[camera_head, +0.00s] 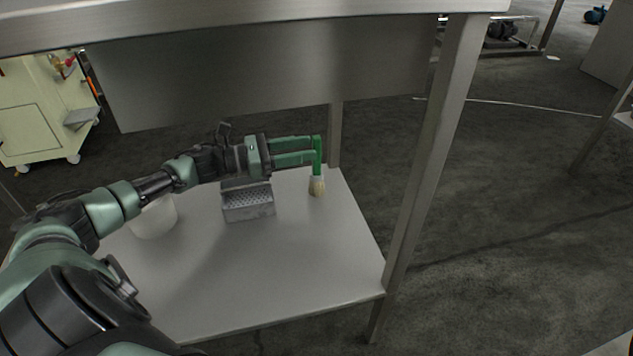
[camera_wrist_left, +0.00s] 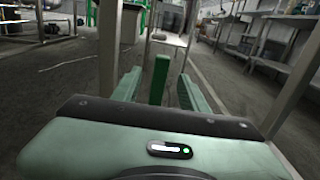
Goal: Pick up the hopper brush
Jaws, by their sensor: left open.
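The hopper brush (camera_head: 318,168) stands upright at the far right of the white shelf, with a green handle and pale bristles pointing down. My left gripper (camera_head: 311,149) is open and level at the brush's handle. In the left wrist view, the green handle (camera_wrist_left: 159,80) stands between the two green fingers, with a gap on each side. Whether the bristles touch the shelf is hard to tell. My right gripper is not in view.
A perforated grey metal box (camera_head: 248,202) stands on the white shelf (camera_head: 270,270) below my left wrist. A white round container (camera_head: 153,218) is partly behind my arm. A steel leg (camera_head: 428,160) rises at right, with a steel tabletop above. The shelf's front is clear.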

